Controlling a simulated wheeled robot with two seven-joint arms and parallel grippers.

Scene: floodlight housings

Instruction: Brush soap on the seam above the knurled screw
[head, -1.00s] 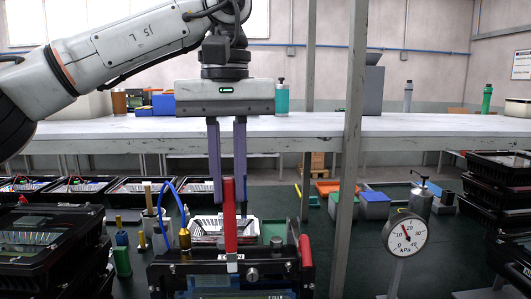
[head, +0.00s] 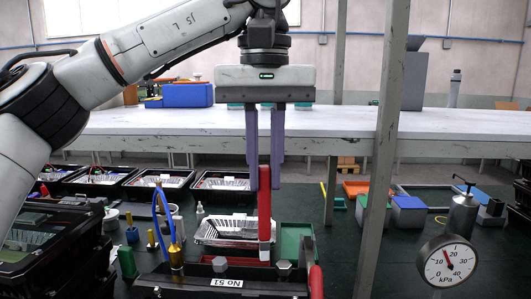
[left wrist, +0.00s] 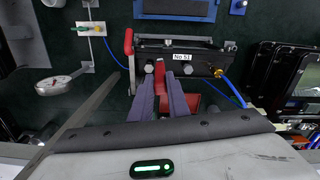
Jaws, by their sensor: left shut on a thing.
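The black housing marked "No 51" (head: 200,291) is at the bottom of the head view, cut off by the edge. It also shows in the left wrist view (left wrist: 205,58). Two grey knob-like heads are on it, one at the right (head: 284,268); I cannot tell whether either is the knurled screw. My left gripper (head: 264,187) is above the housing, pointing down, shut on an upright red bar (head: 265,215) with a pale lower end. I cannot tell whether the bar touches the housing. The seam and any soap are not distinguishable. My right gripper is not in view.
A round pressure gauge (head: 447,262) stands at the right, beyond a grey post (head: 384,150). A long shelf (head: 420,122) crosses the back.

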